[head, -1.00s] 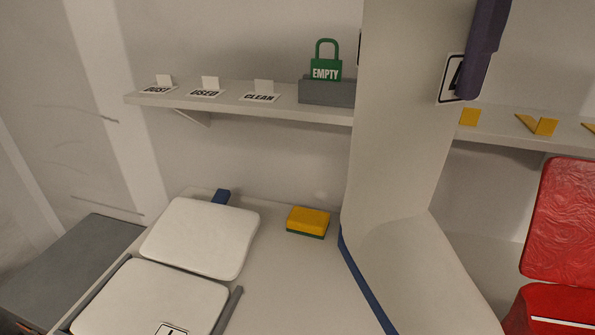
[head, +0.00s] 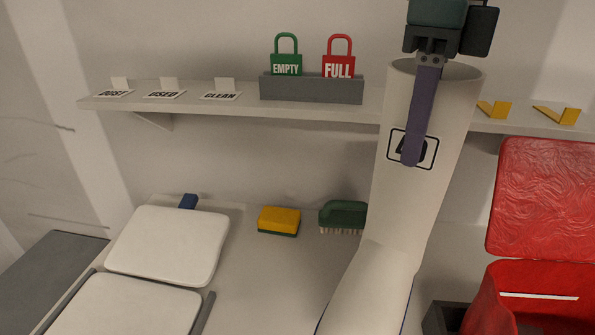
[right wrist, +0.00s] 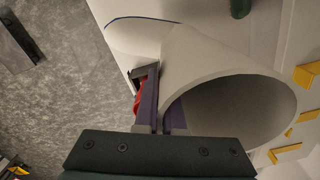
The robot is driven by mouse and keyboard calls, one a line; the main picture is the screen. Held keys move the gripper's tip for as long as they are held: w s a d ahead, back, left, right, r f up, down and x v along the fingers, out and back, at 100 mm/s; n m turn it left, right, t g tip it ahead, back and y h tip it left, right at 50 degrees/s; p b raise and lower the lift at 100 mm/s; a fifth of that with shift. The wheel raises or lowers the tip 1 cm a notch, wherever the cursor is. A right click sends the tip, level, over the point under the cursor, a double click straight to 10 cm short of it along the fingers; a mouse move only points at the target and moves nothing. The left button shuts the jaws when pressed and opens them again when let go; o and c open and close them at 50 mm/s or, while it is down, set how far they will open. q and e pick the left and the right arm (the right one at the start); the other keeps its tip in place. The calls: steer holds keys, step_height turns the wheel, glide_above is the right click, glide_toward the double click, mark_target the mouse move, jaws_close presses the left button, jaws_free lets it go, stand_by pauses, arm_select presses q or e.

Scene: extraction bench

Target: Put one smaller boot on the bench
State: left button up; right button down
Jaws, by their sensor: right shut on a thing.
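A tall off-white boot (head: 395,230) with a square black-and-white label stands out large in the head view, its round open top up and its lower end cut off by the picture's bottom edge. My right gripper (head: 422,115) is shut on the wall at its top rim. One purple finger lies down the outside over the label; the other is hidden inside. The right wrist view shows the fingers (right wrist: 165,118) across the rim of the boot (right wrist: 195,65) and its dark hollow. A pale worktop (head: 275,275) lies behind the boot. My left gripper is out of view.
On the worktop are two white pads (head: 168,243), a yellow sponge (head: 279,220) and a green brush (head: 343,214). A wall shelf (head: 220,112) bears cards and padlocks. A red open-lidded container (head: 530,300) stands at right. Clear worktop lies in front of the sponge.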

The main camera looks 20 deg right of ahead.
mark_target(388, 244)
step_height(388, 244, down, 12)
steer(key=shift+f+p, duration=0.15)
steer(key=shift+p, duration=0.7)
